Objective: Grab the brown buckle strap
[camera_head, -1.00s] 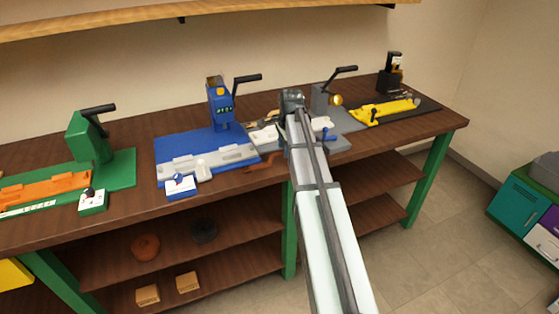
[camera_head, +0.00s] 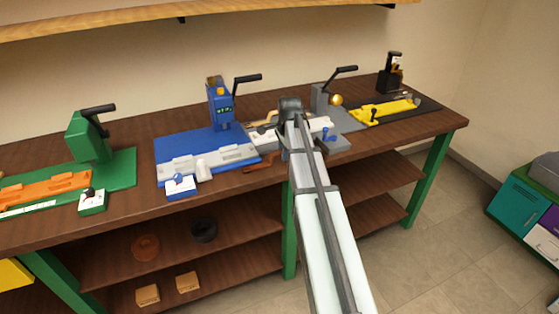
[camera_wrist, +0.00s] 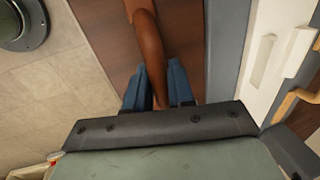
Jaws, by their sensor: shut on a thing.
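The brown buckle strap (camera_wrist: 145,35) runs down through the middle of the wrist view, over the dark wooden bench top. My gripper (camera_wrist: 158,82) has its two blue fingers on either side of the strap and is shut on it. The strap's lower end passes between the fingers; its far end leaves the top of the picture. In the head view a reddish-brown part of the strap (camera_head: 262,163) shows at the bench's front edge, left of my arm. My arm hides the gripper there.
A blue fixture (camera_head: 190,143) stands left of my arm and a grey fixture (camera_head: 346,119) right of it. A green fixture (camera_head: 120,170) is at far left, a yellow one (camera_head: 385,111) at far right. In the wrist view, grey and white fixture parts (camera_wrist: 275,50) lie close right of the strap.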

